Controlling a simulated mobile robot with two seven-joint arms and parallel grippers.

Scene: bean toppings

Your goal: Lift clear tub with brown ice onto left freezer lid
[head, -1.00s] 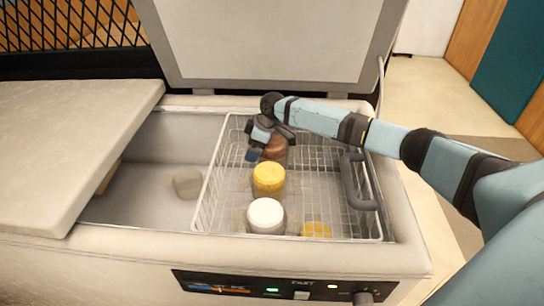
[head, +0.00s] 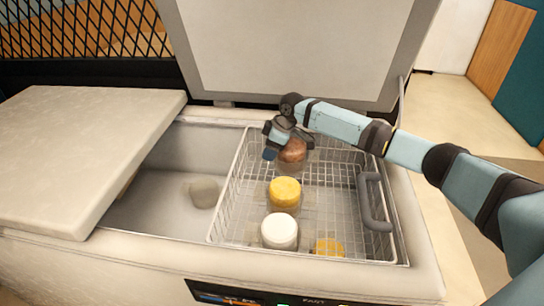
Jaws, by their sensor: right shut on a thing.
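The clear tub with brown ice (head: 291,153) is at the back of the wire basket in the open right half of the freezer. My right gripper (head: 283,146) is shut on it from behind and the left, and covers part of it. The tub appears raised a little, with its clear lower part showing below the brown. The left freezer lid (head: 85,150) is closed and bare, a flat pale panel on the left. My left gripper is not in view.
The basket (head: 238,185) also holds a yellow-topped tub (head: 284,191), a white-topped tub (head: 279,231) and a low yellow tub (head: 329,247). A grey handle (head: 372,205) is on its right side. The right lid (head: 300,50) stands open behind.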

